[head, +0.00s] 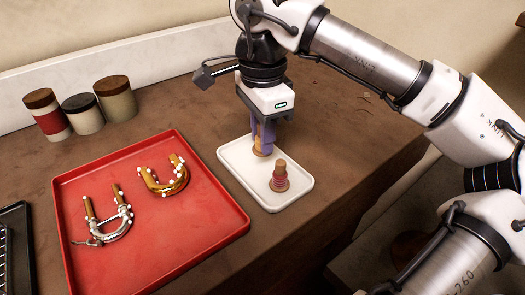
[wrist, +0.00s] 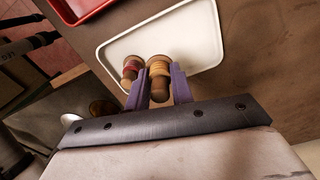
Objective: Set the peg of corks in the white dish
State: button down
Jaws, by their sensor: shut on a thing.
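The white dish (head: 236,158) lies on the brown bench, right of the red tray, and also shows in the wrist view (wrist: 205,32). My gripper (head: 263,146) points down over the dish's back part, its purple fingers shut on the peg of corks (wrist: 160,70). That peg is upright with tan rings on it; its base (head: 261,153) shows under the fingers in the head view. I cannot tell whether the base touches the dish. A second peg with red rings (head: 279,178) stands in the front part of the dish, just beside one finger in the wrist view (wrist: 131,68).
Several lidded jars (head: 82,114) stand at the back left. A dark rack (head: 15,250) is at the left edge. The bench's front edge is close to the dish.

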aim_at(262, 170)
jog(key=shift+f, duration=2.3)
jog(key=shift+f, duration=0.2)
jog(key=c, duration=1.5)
grip_release()
jog(key=shift+r, duration=0.15)
notch_tip(262, 170, up, 12)
jog(key=shift+r, duration=0.1)
